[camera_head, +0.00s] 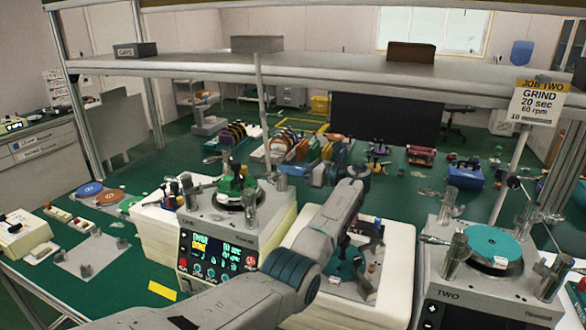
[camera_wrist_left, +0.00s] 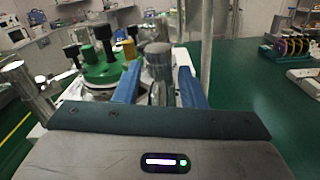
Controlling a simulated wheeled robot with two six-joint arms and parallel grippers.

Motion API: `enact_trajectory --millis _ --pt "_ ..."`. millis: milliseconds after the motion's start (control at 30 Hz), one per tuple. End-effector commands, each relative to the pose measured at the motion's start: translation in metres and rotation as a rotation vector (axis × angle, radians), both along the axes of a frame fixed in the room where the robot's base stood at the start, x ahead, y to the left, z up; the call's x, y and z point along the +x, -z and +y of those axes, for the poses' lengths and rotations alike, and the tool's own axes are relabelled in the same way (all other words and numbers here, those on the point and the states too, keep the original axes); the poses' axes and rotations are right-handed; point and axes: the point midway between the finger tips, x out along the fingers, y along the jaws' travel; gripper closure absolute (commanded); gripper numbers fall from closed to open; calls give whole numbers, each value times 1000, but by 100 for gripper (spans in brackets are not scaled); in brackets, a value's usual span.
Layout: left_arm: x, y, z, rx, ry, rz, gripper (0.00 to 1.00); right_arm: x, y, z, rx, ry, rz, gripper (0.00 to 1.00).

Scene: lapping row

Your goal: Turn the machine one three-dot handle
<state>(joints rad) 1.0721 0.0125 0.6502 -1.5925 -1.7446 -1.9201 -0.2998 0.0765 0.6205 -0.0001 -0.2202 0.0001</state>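Machine one (camera_head: 215,225) stands left of centre, with a lit display and a round plate carrying green pieces (camera_head: 236,186). Upright metal handles stand around the plate, one at its right (camera_head: 282,180). I cannot make out dot marks on any handle. My left gripper (camera_head: 296,172) reaches from the right towards this right-hand handle. In the left wrist view, my left gripper's two blue fingers (camera_wrist_left: 158,82) are apart, with a metal handle (camera_wrist_left: 157,62) between them in the picture; I see gaps beside it and cannot tell contact. The green plate (camera_wrist_left: 103,72) lies behind. My right gripper is not in view.
Machine two (camera_head: 480,275) stands at the right with a teal plate (camera_head: 494,243). A white block with small tools (camera_head: 365,280) lies between the machines. A shelf (camera_head: 300,75) spans overhead on posts. Discs (camera_head: 90,189) lie at the left.

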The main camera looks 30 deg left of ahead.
Motion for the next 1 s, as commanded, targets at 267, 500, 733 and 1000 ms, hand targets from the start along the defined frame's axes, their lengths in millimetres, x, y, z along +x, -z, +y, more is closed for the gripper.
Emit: enact_trajectory --millis 267,500,733,1000 --pt "6 4 -27 -3 4 0 63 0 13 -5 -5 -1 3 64" --pt "15 4 -75 -2 2 0 63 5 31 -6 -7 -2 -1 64" --pt "19 2 -99 -2 0 1 63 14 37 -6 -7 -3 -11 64" --pt "20 1 -103 -2 -1 0 63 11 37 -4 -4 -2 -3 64"
